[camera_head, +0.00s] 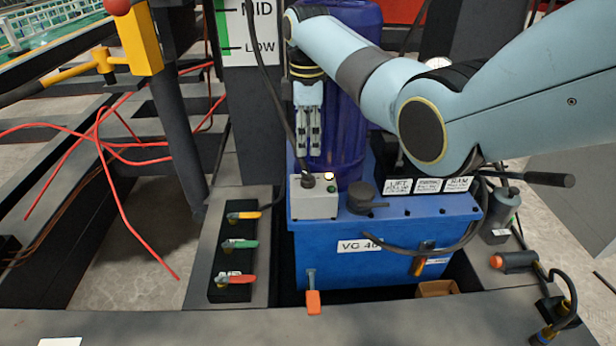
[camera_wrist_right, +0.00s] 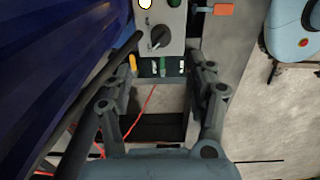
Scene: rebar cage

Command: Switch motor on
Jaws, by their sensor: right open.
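A grey control box (camera_head: 313,202) sits on the near left corner of the blue power unit tank. It carries a black rotary switch (camera_head: 308,181), a white lamp (camera_head: 329,176) and a green button (camera_head: 332,188). The dark blue motor cylinder (camera_head: 347,130) stands just behind it. My right gripper (camera_head: 309,150) points down in front of the motor, above and behind the box. In the right wrist view, the box (camera_wrist_right: 172,22) and its switch (camera_wrist_right: 160,37) lie beyond the open, empty fingers (camera_wrist_right: 162,75). My left gripper is out of view.
The blue tank (camera_head: 330,260) has a black cap (camera_head: 366,198) and labelled levers on top. Yellow, green and red valve handles (camera_head: 238,245) stand left of it. A black cable (camera_head: 270,90) runs down to the box. Red hoses (camera_head: 110,150) hang at left.

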